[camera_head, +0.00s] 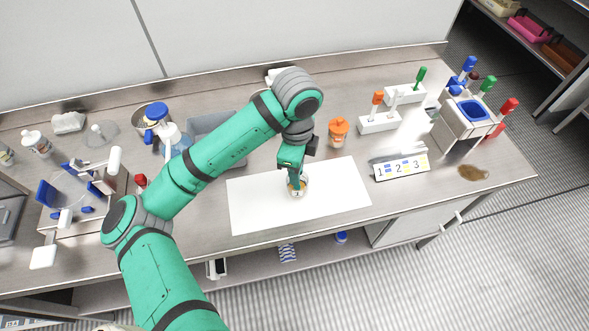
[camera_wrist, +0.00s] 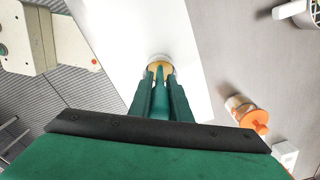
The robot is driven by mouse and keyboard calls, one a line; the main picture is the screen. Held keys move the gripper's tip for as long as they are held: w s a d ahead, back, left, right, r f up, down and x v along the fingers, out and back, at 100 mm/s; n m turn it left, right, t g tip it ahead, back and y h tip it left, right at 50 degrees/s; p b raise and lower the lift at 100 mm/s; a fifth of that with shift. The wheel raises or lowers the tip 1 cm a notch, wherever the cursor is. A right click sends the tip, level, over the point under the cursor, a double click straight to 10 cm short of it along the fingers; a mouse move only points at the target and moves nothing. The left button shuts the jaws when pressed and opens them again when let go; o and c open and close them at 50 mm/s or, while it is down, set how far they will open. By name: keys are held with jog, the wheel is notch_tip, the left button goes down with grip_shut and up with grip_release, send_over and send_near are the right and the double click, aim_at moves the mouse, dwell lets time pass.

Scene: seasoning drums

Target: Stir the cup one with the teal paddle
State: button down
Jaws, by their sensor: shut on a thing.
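A small cup (camera_head: 298,190) with a tan content stands on the white mat (camera_head: 255,210); its number is too small to read. In the wrist view the cup's rim (camera_wrist: 153,62) shows just past the fingertips. My gripper (camera_head: 294,178) points down at the cup, over its mouth. In the wrist view my gripper (camera_wrist: 160,90) has its fingers close together with a teal piece (camera_wrist: 160,103) between them, which looks like the teal paddle. The paddle's lower end is hidden by the fingers and the cup, so its depth cannot be told.
A sign with 1, 2 and 3 (camera_head: 402,167) stands right of the mat. An orange-lidded jar (camera_head: 339,133) is behind the mat. White holders (camera_head: 378,124) carry colored-handled tools. A grey bin (camera_head: 208,127) stands behind my arm. The mat around the cup is clear.

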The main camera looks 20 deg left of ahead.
jog(key=shift+r, duration=0.1)
dwell(0.3)
jog(key=shift+d+r, duration=0.1)
jog(key=shift+r, duration=5.4)
